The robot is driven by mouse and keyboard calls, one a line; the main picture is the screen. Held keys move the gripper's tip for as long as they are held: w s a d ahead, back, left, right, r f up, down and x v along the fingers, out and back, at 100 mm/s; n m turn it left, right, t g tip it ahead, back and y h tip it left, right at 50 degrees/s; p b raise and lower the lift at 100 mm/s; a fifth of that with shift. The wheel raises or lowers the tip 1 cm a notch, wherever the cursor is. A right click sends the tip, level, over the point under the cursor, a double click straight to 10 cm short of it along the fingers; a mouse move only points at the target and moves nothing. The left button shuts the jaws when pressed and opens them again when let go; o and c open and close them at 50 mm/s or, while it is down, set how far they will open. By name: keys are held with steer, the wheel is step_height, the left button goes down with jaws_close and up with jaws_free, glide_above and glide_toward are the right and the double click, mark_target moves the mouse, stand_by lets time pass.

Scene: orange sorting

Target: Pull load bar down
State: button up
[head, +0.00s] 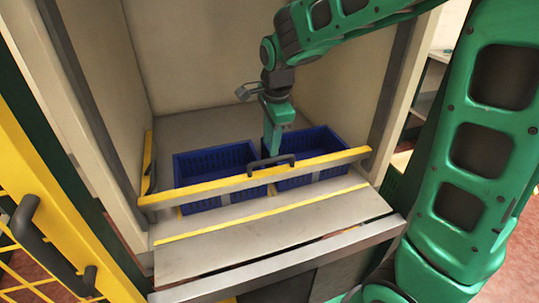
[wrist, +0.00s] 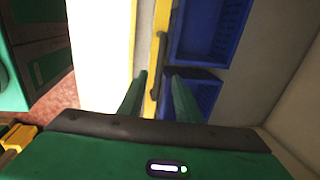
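The load bar (head: 225,184) is a yellow-topped grey bar spanning the front of a pale compartment, raised above its floor. A black handle (head: 271,161) sits at its middle. My gripper (head: 272,150) points down just above and behind the handle in the head view, hiding a little of the bay behind it. In the wrist view, my fingers (wrist: 160,92) are apart, with the yellow bar edge (wrist: 151,103) and the dark handle (wrist: 160,62) lined up between them. I cannot tell whether either finger touches the handle.
Two blue crates, a left one (head: 183,180) and a right one (head: 327,143), stand behind the bar. Pale walls enclose both sides. A yellow frame with a dark handle (head: 35,232) stands at the left. The floor plate (head: 260,240) in front of the bar is clear.

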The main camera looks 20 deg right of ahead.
mark_target(270, 160)
steer(key=f, duration=0.3)
steer(key=w+f, duration=0.1)
steer(key=f, duration=0.1)
steer(key=shift+f, duration=0.4)
jaws_close()
